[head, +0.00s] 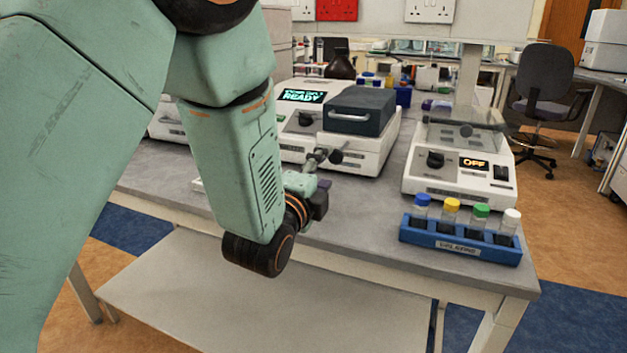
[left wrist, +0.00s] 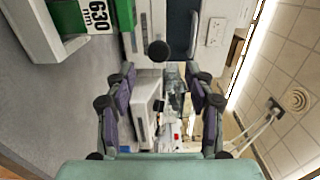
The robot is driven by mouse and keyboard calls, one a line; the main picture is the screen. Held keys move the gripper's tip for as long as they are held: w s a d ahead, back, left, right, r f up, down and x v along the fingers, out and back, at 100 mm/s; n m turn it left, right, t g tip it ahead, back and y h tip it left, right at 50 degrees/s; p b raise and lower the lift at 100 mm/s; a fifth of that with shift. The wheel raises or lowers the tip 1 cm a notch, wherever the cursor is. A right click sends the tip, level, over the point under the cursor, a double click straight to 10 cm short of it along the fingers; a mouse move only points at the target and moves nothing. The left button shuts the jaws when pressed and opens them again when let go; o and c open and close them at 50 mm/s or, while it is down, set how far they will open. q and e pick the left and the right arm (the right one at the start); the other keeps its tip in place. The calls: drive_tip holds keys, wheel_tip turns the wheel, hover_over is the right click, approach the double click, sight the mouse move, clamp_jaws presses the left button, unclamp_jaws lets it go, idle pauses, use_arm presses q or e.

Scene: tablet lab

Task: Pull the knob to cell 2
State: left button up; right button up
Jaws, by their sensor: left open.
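The knob is a black ball; in the left wrist view the knob (left wrist: 158,50) shows just beyond and between my open fingertips. In the head view it appears as a dark ball (head: 337,157) at the front of the white instrument (head: 292,152), which has a dark lid and a display reading READY. My left gripper (head: 320,180) is in front of this instrument, partly hidden by my own forearm. In the left wrist view its two purple fingers (left wrist: 162,78) are spread apart with nothing gripped. The cell positions cannot be read. My right gripper is not in view.
A blue rack (head: 462,249) with several capped vials stands at the bench's front right. A white device (head: 458,188) showing OFF stands behind it. In the left wrist view a green-and-white item marked 630 nm (left wrist: 97,15) lies at upper left. Bench (head: 350,225) in front is clear.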

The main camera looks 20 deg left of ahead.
use_arm(q)
drive_tip(key=s, duration=0.4)
drive_tip(key=shift+s+r, duration=0.1)
drive_tip(key=shift+s, duration=0.15)
drive_tip(key=shift+w+a, duration=0.1)
